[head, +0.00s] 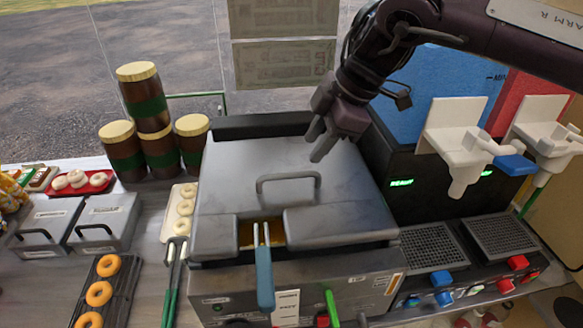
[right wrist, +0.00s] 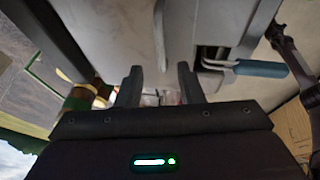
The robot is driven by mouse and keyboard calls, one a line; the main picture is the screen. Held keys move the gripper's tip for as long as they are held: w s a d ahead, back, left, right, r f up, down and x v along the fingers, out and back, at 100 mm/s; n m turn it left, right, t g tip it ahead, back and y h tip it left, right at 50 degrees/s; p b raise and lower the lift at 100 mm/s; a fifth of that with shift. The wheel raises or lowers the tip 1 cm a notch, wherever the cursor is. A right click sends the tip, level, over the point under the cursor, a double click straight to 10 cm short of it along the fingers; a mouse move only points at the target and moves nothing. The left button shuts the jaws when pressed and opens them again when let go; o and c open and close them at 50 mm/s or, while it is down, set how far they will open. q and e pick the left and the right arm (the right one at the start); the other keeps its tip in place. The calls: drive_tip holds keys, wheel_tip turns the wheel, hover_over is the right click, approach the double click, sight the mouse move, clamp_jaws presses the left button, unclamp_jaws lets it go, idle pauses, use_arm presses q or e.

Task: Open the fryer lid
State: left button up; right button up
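The fryer (head: 245,290) stands in the middle of the head view. Its grey lid (head: 235,170) lies down over the top, with a raised bar handle (head: 288,178) near the front middle. My right gripper (head: 317,146) is above the lid, behind and right of the handle, with its fingers pointing down. In the right wrist view its two fingers (right wrist: 160,85) are apart, with nothing held between them. The grey lid surface (right wrist: 110,25) and handle bar (right wrist: 159,35) show beyond the fingertips. My left gripper is not in view.
A blue-handled basket (head: 264,275) sticks out of the lid's front notch. Stacked brown jars (head: 153,147) stand behind left, a doughnut tray (head: 183,212) is close on the left. A drinks dispenser (head: 405,175) stands close on the right.

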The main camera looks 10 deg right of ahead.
sight(297, 173)
drive_tip(key=p+x, duration=0.2)
drive_tip(key=x, duration=0.5)
drive_tip(key=shift+d, duration=0.1)
drive_tip(key=shift+f, duration=0.2)
clamp_jaws()
